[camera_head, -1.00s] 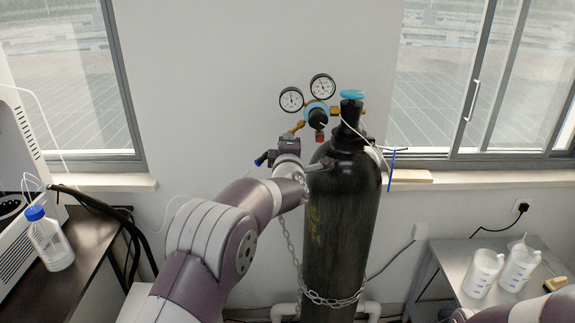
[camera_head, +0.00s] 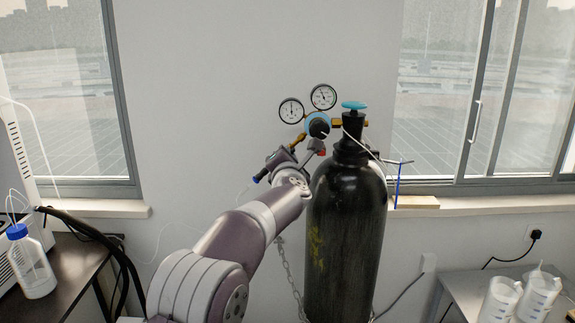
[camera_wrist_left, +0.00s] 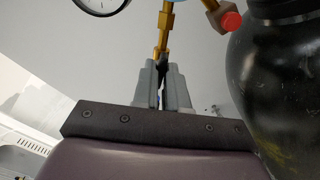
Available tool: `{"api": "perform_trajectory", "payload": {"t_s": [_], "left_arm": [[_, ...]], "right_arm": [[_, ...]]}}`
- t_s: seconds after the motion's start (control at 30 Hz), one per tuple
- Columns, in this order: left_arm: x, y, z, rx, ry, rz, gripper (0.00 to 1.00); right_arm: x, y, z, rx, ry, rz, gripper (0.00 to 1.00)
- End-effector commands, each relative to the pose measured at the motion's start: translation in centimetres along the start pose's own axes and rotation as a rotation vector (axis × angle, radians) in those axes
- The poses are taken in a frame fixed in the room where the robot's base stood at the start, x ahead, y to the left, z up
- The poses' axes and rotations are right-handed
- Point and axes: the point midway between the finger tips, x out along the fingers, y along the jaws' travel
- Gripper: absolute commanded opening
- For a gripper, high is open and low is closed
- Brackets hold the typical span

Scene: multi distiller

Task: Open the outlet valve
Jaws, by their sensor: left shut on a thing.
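The gas regulator (camera_head: 318,124) sits beside the neck of the black cylinder (camera_head: 347,230), with two round gauges above it. A brass outlet fitting (camera_head: 297,142) slants down from it to the left. My left gripper (camera_wrist_left: 162,82) is below this brass fitting (camera_wrist_left: 165,30) and shut on a small dark piece (camera_wrist_left: 162,68), which looks like the outlet valve's handle. The fingers hide most of it. In the head view, my left wrist largely hides the grip. A red-tipped fitting (camera_wrist_left: 231,21) is just right of the gripper. My right gripper is not in view.
The cylinder's dark wall (camera_wrist_left: 285,80) stands close to the right of my left gripper. A blue handwheel (camera_head: 354,105) tops the cylinder. A bottle with a blue cap (camera_head: 33,268) stands on the left bench. White beakers (camera_head: 500,297) stand at the lower right.

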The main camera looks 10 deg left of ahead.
Motion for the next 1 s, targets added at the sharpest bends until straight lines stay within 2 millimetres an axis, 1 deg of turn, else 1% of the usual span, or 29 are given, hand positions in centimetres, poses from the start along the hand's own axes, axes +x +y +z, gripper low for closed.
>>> {"api": "perform_trajectory", "payload": {"t_s": [0.1,0.3,0.73,0.77,0.8,0.83,1.0], "left_arm": [[-0.02,0.12,0.08,-0.040,-0.003,0.004,0.00],[-0.03,0.23,0.16,-0.075,-0.003,0.005,0.00],[-0.03,0.33,0.23,-0.081,-0.004,0.006,0.00],[-0.03,0.33,0.23,-0.081,-0.004,0.006,0.19],[-0.03,0.33,0.23,-0.081,-0.004,0.006,0.32],[-0.03,0.30,0.21,-0.081,-0.003,0.005,0.37],[-0.01,0.17,0.12,-0.080,-0.002,0.003,0.37]], "right_arm": [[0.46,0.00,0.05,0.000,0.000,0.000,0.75],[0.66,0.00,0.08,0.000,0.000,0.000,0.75],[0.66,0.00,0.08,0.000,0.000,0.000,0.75],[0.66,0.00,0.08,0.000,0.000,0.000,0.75],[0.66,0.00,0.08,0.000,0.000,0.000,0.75],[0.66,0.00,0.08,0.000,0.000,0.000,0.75],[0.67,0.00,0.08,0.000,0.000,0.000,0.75]]}}
